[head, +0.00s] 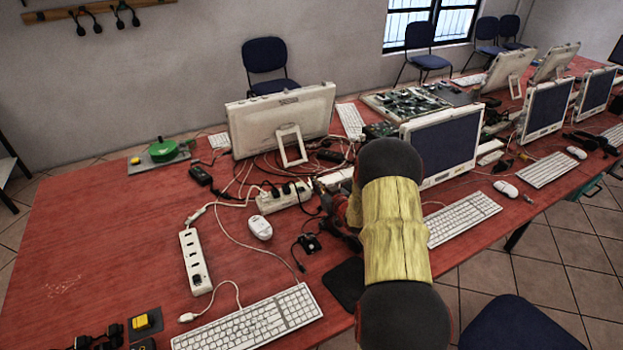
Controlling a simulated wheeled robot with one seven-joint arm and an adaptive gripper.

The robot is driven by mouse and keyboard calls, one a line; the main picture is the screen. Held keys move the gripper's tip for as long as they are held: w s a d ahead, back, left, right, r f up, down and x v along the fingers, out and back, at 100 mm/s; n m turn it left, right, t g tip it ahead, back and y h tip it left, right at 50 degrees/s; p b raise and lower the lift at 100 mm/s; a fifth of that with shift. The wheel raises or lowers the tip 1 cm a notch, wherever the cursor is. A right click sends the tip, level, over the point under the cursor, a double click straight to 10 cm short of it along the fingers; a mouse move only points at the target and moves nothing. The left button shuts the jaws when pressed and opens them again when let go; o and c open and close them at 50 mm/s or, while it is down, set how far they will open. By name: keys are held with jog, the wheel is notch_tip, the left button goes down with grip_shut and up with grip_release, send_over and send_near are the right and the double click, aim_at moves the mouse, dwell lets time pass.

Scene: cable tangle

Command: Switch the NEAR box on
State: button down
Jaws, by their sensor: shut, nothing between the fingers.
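No label reading NEAR shows. A small dark box with a yellow top (144,322) sits at the near left of the red table. A white power strip (195,262) lies near the middle left, with a dark spot at its near end. Another white power strip (283,196), with dark plugs in it, lies farther back. I cannot tell which is the NEAR box, nor any switch's state. My gripper (328,200) is shut and empty, just right of the farther strip; I cannot tell if they touch. My arm hides part of it.
White cables tangle behind the farther strip. A mouse (260,228), a keyboard (250,320) and a monitor (281,118) stand around it. A green round thing (162,150) is at the back left. More computers line the right. The table's left part is mostly clear.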

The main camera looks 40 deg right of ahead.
jog(key=shift+v, duration=1)
jog(key=w+a+r+g, duration=0.2)
jog(key=a+r+g, duration=0.1)
jog(key=a+r, duration=0.8)
jog(key=s+a+r+g, duration=0.2)
jog(key=s+a+r, duration=0.5)
jog(key=a+r, duration=0.15)
jog(key=s+a+r+n+g+y, duration=0.1)
jog(key=s+a+g, duration=0.1)
jog(key=s+a, duration=0.8)
jog(key=s+a+r+n+g+y, duration=0.1)
jog(key=s+a+r+g+y, duration=0.1)
jog(key=s+a, duration=0.9)
jog(key=s, duration=0.6)
jog(key=shift+s+a+r+y, duration=0.2)
jog(key=shift+s+r+y, duration=0.05)
jog(key=shift+s+y, duration=0.1)
